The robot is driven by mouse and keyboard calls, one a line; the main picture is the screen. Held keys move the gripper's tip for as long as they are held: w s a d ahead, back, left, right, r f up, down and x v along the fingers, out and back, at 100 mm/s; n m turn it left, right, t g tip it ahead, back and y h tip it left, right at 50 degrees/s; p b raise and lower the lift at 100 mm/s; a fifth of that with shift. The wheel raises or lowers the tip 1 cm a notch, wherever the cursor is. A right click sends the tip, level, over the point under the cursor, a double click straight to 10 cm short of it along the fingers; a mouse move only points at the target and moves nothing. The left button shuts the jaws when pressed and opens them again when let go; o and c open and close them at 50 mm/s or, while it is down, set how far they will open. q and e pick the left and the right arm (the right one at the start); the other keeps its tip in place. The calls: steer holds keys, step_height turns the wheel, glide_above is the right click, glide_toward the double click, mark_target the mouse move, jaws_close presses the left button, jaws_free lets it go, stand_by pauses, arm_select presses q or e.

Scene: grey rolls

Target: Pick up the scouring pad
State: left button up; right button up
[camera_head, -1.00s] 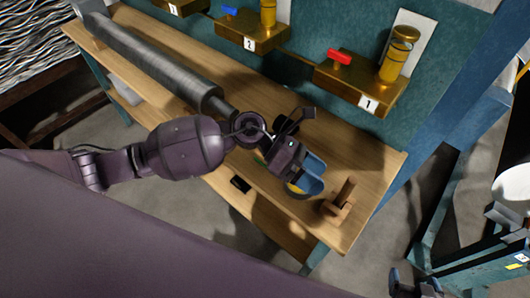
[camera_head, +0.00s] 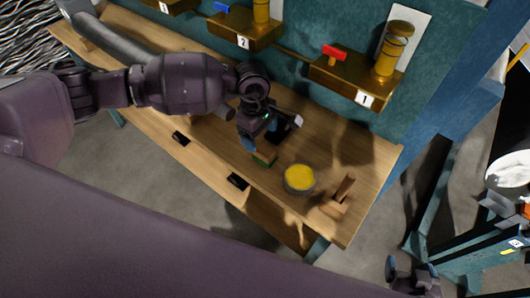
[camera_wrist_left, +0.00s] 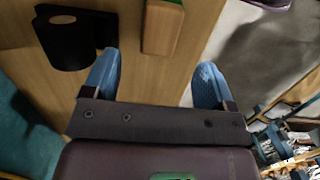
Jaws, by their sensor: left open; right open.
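The scouring pad (camera_head: 264,158) is a small tan block with a green side, lying on the wooden workbench (camera_head: 365,150). In the left wrist view the pad (camera_wrist_left: 160,28) is at the top, ahead of the fingers and roughly between their lines. My left gripper (camera_head: 265,139) is open and empty, close to the pad and partly over it in the head view. Its blue fingers (camera_wrist_left: 157,75) stand wide apart in the wrist view, not touching the pad. My right gripper (camera_head: 414,272) is open at the lower right, away from the bench.
A round tin with yellow contents (camera_head: 299,177) stands right of the pad, with a wooden piece (camera_head: 342,196) beyond it. A black holder (camera_wrist_left: 68,40) stands beside the pad. A grey roll (camera_head: 118,42) lies at the bench's left. Brass fixtures (camera_head: 355,80) line the back wall.

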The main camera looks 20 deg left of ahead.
mark_target(265, 149)
arm_select(q)
steer(key=shift+s+d+f, duration=0.1)
steer(key=shift+d+f, duration=0.15)
steer(key=shift+f, duration=0.85)
steer(key=shift+s+d+f, duration=0.1)
steer(key=shift+d+f, duration=0.2)
steer(key=shift+f, duration=0.85)
steer(key=shift+d+f, duration=0.25)
steer(key=shift+f, duration=0.85)
steer(key=shift+c, duration=0.2)
steer(key=c, duration=1)
